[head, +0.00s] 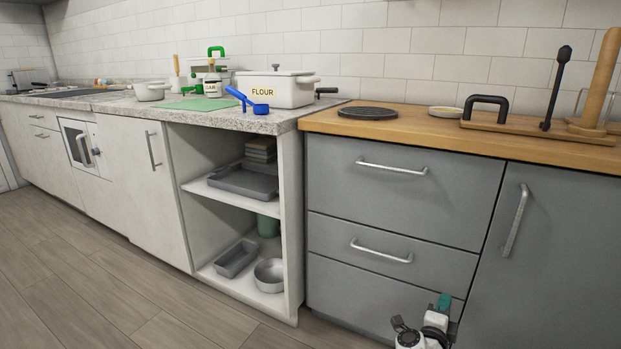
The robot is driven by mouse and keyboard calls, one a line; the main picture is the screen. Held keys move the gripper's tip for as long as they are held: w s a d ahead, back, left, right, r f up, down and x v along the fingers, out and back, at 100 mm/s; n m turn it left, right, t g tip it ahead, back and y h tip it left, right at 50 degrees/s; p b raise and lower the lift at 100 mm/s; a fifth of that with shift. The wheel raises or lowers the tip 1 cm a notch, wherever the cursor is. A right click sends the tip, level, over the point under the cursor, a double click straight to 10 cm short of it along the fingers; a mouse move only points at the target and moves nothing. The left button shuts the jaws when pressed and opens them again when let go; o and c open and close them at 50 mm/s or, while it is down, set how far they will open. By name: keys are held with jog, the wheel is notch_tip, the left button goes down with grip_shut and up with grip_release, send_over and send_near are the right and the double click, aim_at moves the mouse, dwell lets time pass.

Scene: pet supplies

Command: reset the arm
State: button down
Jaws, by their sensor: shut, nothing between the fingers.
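My gripper (398,322) is low at the bottom right of the head view, by the folded white, black and teal parts of my arm. It is small in the picture, and its black fingers look shut and empty. It is in front of the lower grey drawers, well below the counter top, and I see no object in contact with it.
Grey drawers (380,245) and a wooden counter (440,125) stand behind my arm. Open shelves (225,195) hold trays and a round pan (268,275). A flour box (278,90) and blue scoop (250,102) sit on the stone counter. The left floor (90,270) is clear.

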jog(key=s+a+f+n+g+y, duration=0.1)
jog(key=s+a+f+n+y, duration=0.1)
jog(key=s+f+n+y, duration=0.3)
jog(key=s+a+f+n+g+y, duration=0.1)
jog(key=s+a+n+g+y, duration=0.15)
jog(key=s+n, duration=0.55)
jog(key=s+a+f+n+y, duration=0.2)
jog(key=s+f+n+y, duration=0.1)
jog(key=s+n+y, duration=0.25)
jog(key=s+a+n+g+h, duration=0.15)
jog(key=s+g, duration=0.35)
jog(key=s, duration=1)
jog(key=s+a+n+g+h, duration=0.1)
jog(key=s+a+n+g, duration=0.3)
jog(key=s, duration=1.1)
notch_tip(320, 180, up, 34)
jog(key=s+d+g+p, duration=0.1)
jog(key=d+p, duration=0.1)
jog(key=p, duration=3.1)
jog(key=shift+s+r+m, duration=0.15)
jog(key=shift+s+m, duration=0.25)
jog(key=shift+d+y, duration=0.1)
jog(key=shift+y, duration=0.15)
